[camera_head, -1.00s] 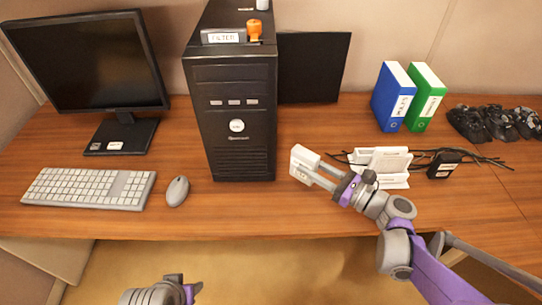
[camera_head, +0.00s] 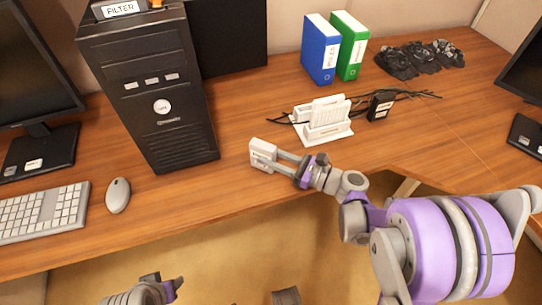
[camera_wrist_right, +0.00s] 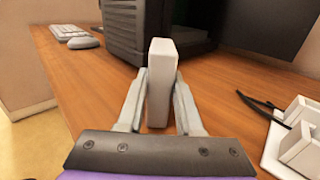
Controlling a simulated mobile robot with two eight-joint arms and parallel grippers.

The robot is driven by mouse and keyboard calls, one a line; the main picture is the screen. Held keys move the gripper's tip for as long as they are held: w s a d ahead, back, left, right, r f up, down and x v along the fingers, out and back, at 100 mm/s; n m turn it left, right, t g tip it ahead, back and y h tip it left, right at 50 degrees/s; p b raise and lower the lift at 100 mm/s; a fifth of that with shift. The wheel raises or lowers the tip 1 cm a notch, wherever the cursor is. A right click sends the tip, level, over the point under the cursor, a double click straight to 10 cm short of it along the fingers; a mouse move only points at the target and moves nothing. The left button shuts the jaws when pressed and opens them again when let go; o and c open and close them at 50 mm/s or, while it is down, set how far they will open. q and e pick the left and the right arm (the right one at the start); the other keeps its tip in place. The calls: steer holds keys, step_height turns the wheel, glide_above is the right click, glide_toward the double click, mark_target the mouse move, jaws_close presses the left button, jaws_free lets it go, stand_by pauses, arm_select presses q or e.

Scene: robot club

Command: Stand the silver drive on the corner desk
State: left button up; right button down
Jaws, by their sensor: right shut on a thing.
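The silver drive (camera_head: 261,153) is a pale, upright block with a label on its side. It shows end-on between the fingers in the right wrist view (camera_wrist_right: 161,70). My right gripper (camera_head: 279,160) is shut on it near the front edge of the desk (camera_head: 235,187), right of the black tower. I cannot tell whether its base touches the wood. My left gripper (camera_head: 170,286) is at the lower left, in front of the desk; its jaws are not clear.
A white dock (camera_head: 325,122) with pale drives in it and black cables stands behind my right gripper. A black box (camera_head: 381,105), blue binder (camera_head: 322,48) and green binder (camera_head: 349,44) are beyond. The tower (camera_head: 155,85) stands left.

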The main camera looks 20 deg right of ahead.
steer(key=c, duration=0.6)
jaws_free()
steer(key=shift+f, duration=0.1)
steer(key=shift+o, duration=0.2)
steer(key=shift+r, duration=0.2)
steer(key=p+v, duration=0.1)
steer(key=v, duration=1.1)
